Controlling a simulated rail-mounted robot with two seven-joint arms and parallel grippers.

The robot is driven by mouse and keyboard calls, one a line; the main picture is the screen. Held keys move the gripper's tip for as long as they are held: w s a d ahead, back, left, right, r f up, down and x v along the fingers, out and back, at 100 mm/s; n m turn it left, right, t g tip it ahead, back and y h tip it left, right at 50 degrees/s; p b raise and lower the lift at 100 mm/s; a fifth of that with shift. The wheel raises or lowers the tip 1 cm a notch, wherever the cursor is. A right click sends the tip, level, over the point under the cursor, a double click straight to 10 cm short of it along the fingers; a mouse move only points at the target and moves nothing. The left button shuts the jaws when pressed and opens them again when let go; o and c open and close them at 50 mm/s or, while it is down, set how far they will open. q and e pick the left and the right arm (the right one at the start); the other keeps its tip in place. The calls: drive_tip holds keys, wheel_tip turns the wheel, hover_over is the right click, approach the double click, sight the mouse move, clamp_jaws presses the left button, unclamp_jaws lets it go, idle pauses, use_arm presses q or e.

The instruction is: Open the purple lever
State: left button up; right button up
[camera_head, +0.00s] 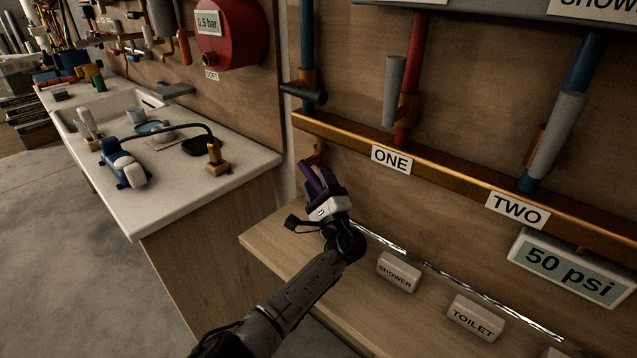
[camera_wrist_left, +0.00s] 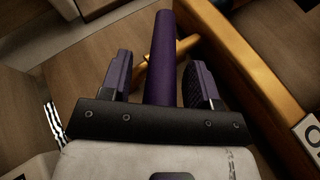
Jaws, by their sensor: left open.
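The purple lever (camera_wrist_left: 160,65) is a cylindrical handle in the left wrist view, attached to a brass valve body (camera_wrist_left: 147,58). My left gripper (camera_head: 318,178) is open around it, with one finger on each side. In the left wrist view there is a visible gap between the lever and each finger. In the head view the gripper is at the left end of the brass pipe (camera_head: 440,172), and it hides much of the lever. My right gripper is not in view.
Grey levers (camera_head: 394,92) hang on red and blue pipes to the right, above signs ONE (camera_head: 391,160) and TWO (camera_head: 517,209). The wooden ledge (camera_head: 268,236) below carries SHOWER (camera_head: 398,272) and TOILET (camera_head: 474,318) blocks. A sink counter (camera_head: 215,190) stands at left.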

use_arm(q)
drive_tip(key=shift+s+d, duration=0.1)
drive_tip(key=shift+s+d+f+p, duration=0.2)
drive_tip(key=shift+s+p, duration=0.1)
drive_tip(key=shift+p, duration=0.1)
drive_tip(key=p+v, duration=0.4)
drive_tip(key=v, duration=0.9)
drive_tip(key=shift+w+a, duration=0.1)
drive_tip(key=shift+c, duration=0.5)
